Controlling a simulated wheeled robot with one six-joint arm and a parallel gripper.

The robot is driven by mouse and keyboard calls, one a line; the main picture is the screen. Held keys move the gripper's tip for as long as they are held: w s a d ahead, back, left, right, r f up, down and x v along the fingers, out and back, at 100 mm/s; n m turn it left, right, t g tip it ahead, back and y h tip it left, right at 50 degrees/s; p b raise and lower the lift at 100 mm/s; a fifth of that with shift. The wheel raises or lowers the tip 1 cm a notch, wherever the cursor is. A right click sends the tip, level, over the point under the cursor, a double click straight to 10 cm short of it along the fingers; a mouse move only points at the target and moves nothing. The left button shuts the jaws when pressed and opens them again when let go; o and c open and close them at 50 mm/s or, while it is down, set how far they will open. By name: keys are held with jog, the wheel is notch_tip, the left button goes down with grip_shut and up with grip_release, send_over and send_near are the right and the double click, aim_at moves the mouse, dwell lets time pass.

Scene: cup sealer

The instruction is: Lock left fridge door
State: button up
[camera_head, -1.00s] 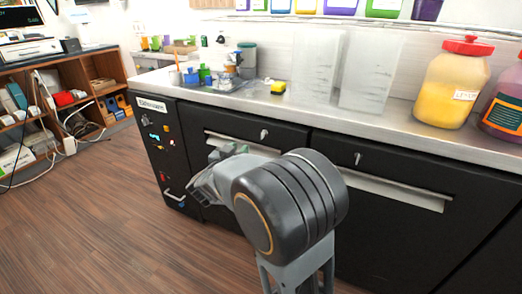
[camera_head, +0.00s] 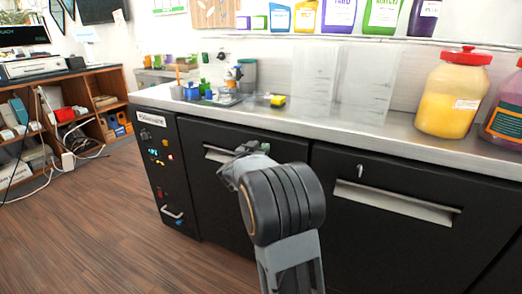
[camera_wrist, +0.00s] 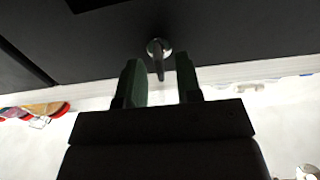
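The left fridge door (camera_head: 215,205) is a black panel under the steel counter and looks shut. Its pale handle recess (camera_head: 216,154) is partly behind my gripper (camera_head: 252,149), which is at the door's upper right. In the wrist view, a small metal lock with a key (camera_wrist: 158,58) sits on the black door, between the tips of my open gripper (camera_wrist: 158,75). The two greenish fingers stand apart, with gaps on both sides of the key. Whether they touch it cannot be told. In the head view my gripper hides this key.
The right fridge door (camera_head: 400,235) has its own key (camera_head: 360,171) and a long handle recess. The wooden floor at left (camera_head: 90,220) is clear.

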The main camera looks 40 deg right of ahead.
jog(key=shift+w+d, duration=0.15)
jog(key=shift+d, duration=0.1)
grip_shut()
jog(key=shift+m, duration=0.3)
jog(key=shift+s+d+f+m+b, duration=0.15)
jog(key=shift+m+b, duration=1.5)
jog(key=shift+m, duration=1.2)
jog(key=shift+s+f+m+b, duration=0.15)
jog(key=shift+m+b, duration=1.45)
jog(key=shift+m, duration=1.3)
jog(key=shift+s+d+f+m+b, duration=0.15)
jog(key=shift+m+b, duration=1.5)
jog(key=shift+m, duration=1.2)
jog(key=shift+w+a, duration=0.1)
